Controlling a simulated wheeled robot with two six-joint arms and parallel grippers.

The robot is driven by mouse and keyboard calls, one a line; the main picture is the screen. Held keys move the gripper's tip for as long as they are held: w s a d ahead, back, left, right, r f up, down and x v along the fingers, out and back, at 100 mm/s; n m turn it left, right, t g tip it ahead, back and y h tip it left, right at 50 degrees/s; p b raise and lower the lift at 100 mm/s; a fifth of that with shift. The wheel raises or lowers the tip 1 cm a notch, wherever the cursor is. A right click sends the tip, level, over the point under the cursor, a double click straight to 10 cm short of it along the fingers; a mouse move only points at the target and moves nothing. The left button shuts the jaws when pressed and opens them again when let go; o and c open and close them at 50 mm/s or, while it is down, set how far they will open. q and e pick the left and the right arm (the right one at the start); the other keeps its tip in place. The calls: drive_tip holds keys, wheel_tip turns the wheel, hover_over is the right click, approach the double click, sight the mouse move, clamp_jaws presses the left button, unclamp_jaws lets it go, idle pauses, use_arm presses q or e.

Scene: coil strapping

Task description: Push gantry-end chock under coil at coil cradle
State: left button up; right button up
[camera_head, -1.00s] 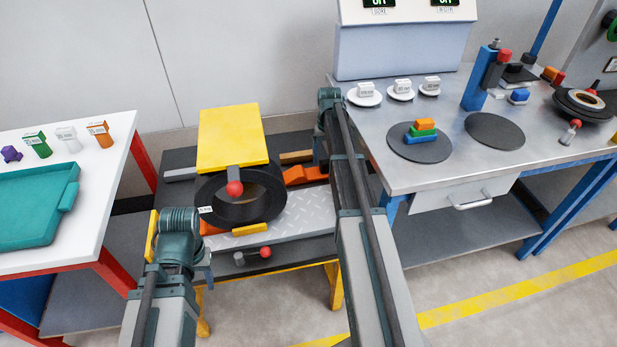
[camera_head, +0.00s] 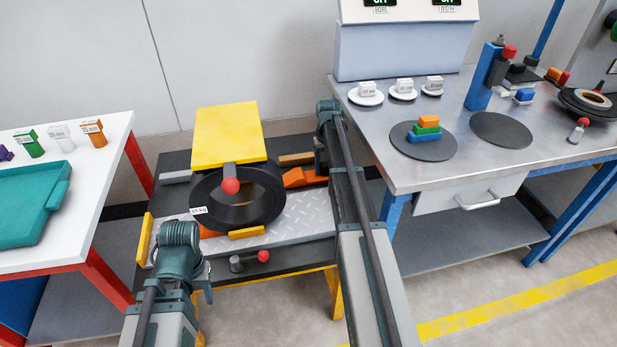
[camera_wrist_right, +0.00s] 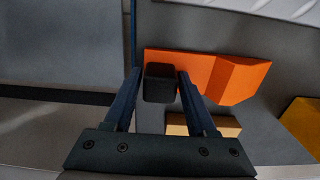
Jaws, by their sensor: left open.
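The dark coil (camera_head: 237,200) stands on a cradle with a diamond-plate top (camera_head: 305,215). An orange wedge chock (camera_head: 300,178) lies at the coil's right and also fills the middle of the right wrist view (camera_wrist_right: 232,78). Another orange chock (camera_head: 210,233) shows partly at the coil's lower left. In the right wrist view my right gripper (camera_wrist_right: 160,75) has one finger on each side of a dark square block (camera_wrist_right: 160,84) beside the chock; contact is unclear. My left gripper (camera_head: 205,280) is open at the cradle's front left, its fingers mostly hidden by its own wrist.
A red-knobbed lever (camera_head: 262,256) is on the front edge. A white table (camera_head: 95,190) with a teal tray (camera_head: 30,205) stands left; a steel bench (camera_head: 465,160) stands right.

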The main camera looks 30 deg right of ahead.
clamp_jaws()
idle(0.3)
wheel_tip(320, 180, up, 10)
drive_tip(key=p, duration=1)
